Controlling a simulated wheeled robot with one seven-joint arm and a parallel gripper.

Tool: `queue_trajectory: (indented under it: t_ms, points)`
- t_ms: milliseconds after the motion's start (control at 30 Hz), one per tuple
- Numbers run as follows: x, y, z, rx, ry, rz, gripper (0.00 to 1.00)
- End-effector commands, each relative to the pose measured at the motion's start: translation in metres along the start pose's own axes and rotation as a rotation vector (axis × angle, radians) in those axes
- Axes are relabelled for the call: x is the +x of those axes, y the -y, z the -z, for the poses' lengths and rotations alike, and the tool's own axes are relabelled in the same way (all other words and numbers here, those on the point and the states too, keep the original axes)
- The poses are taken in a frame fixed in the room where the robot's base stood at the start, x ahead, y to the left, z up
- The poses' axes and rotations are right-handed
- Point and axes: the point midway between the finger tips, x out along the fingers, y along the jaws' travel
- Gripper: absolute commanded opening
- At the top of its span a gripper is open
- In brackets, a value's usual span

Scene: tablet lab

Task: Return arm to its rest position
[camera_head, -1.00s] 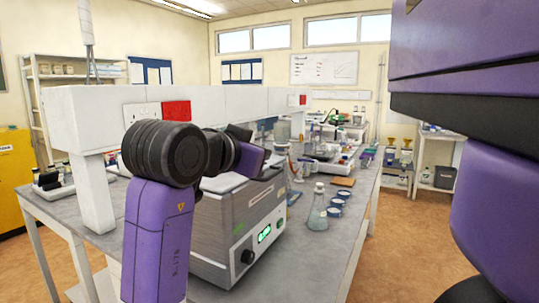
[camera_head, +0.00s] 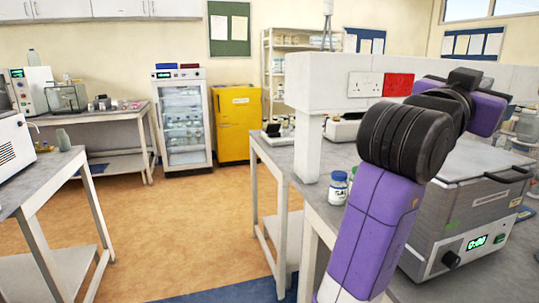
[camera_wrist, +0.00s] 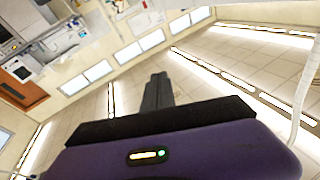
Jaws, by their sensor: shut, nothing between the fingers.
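My gripper (camera_wrist: 157,88) shows in the wrist view as dark fingers pressed together, with nothing between them. Behind them the wrist view shows ceiling tiles, strip lights and a tilted wall, so the wrist camera faces upward. In the head view my purple arm with black joints stands raised at the right, in front of the bench and the grey lab device (camera_head: 463,222) with a green display. My gripper's fingers are not clearly visible in the head view.
A white shelf beam with sockets (camera_head: 365,84) runs above the grey bench close behind my arm. A glass-door fridge (camera_head: 183,118) and yellow cabinet (camera_head: 236,123) stand at the back. Orange floor (camera_head: 190,225) is open at centre left.

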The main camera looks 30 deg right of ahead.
Motion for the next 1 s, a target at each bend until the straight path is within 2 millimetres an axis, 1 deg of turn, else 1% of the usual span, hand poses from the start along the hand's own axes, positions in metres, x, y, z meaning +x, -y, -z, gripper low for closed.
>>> queue_trajectory:
  t_ms: [33,133,267,300,367,400,467,500,633,700,767,800,867,900,1000]
  points:
    - [-0.005,0.014,-0.001,-0.025,-0.046,0.057,0.00]
    - [-0.019,0.042,-0.003,-0.060,-0.132,0.173,0.00]
    - [-0.048,0.077,-0.018,-0.103,-0.235,0.341,0.00]
    - [-0.060,0.087,-0.025,-0.115,-0.264,0.398,0.00]
    - [-0.079,0.101,-0.037,-0.131,-0.301,0.484,0.00]
    - [-0.092,0.108,-0.046,-0.139,-0.323,0.539,0.00]
    - [-0.112,0.116,-0.061,-0.146,-0.349,0.622,0.00]
    - [-0.126,0.121,-0.071,-0.149,-0.363,0.675,0.00]
    - [-0.171,0.126,-0.106,-0.149,-0.388,0.839,0.00]
    - [-0.195,0.123,-0.124,-0.143,-0.390,0.921,0.00]
    - [-0.214,0.119,-0.140,-0.134,-0.384,0.987,0.00]
    - [-0.227,0.115,-0.150,-0.128,-0.377,1.030,0.00]
    - [-0.245,0.106,-0.166,-0.117,-0.363,1.090,0.00]
    - [-0.257,0.100,-0.175,-0.107,-0.351,1.128,0.00]
    - [-0.284,0.081,-0.197,-0.084,-0.311,1.215,0.00]
